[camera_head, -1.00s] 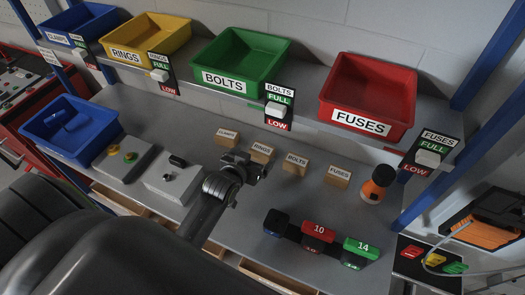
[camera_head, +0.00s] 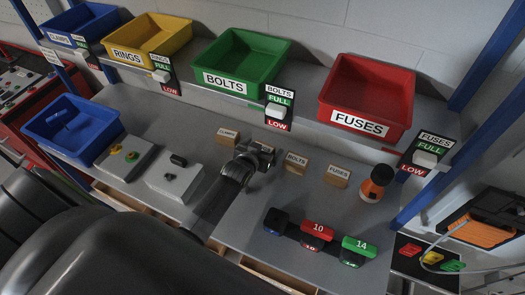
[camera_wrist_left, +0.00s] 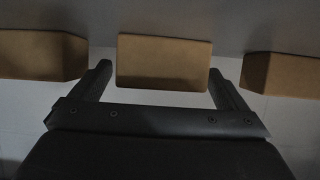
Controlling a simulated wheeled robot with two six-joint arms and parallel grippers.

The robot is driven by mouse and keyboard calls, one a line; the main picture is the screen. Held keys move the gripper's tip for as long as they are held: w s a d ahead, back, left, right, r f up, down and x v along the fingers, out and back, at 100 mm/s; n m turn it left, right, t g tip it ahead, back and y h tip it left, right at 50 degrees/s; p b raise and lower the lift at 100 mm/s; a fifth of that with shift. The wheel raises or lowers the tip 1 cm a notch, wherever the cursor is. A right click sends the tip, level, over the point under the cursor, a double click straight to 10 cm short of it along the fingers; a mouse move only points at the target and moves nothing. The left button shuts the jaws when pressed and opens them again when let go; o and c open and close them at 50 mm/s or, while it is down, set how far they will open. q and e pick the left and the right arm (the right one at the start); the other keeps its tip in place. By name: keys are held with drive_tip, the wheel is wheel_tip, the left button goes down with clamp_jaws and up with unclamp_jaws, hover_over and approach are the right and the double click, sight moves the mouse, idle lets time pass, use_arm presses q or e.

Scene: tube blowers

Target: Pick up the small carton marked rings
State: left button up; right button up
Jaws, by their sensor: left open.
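My left gripper (camera_head: 258,152) is over the carton row at the back of the workbench, where the small carton marked rings stands between the clamps and bolts cartons. It hides nearly all of that carton in the head view. In the left wrist view, a plain brown carton face (camera_wrist_left: 165,62), by its place in the row the rings carton, sits between the tips of the open gripper (camera_wrist_left: 160,75). Gaps show on both sides, and the fingers look apart from it. Its label does not show there. My right gripper is not in view.
The clamps carton (camera_head: 228,137) is left of the gripper; the bolts carton (camera_head: 296,160) and fuses carton (camera_head: 337,176) are right. An orange-black bottle-like object (camera_head: 376,183) stands farther right. A shelf with a green bolts bin (camera_head: 240,62) hangs behind.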

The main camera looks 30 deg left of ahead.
sight(263, 148)
use_arm(q)
drive_tip(key=c, duration=1.2)
drive_tip(key=shift+o, duration=0.2)
wheel_tip(263, 148, up, 10)
drive_tip(key=shift+f, duration=0.15)
drive_tip(key=shift+r, duration=0.2)
drive_tip(key=shift+b, duration=0.3)
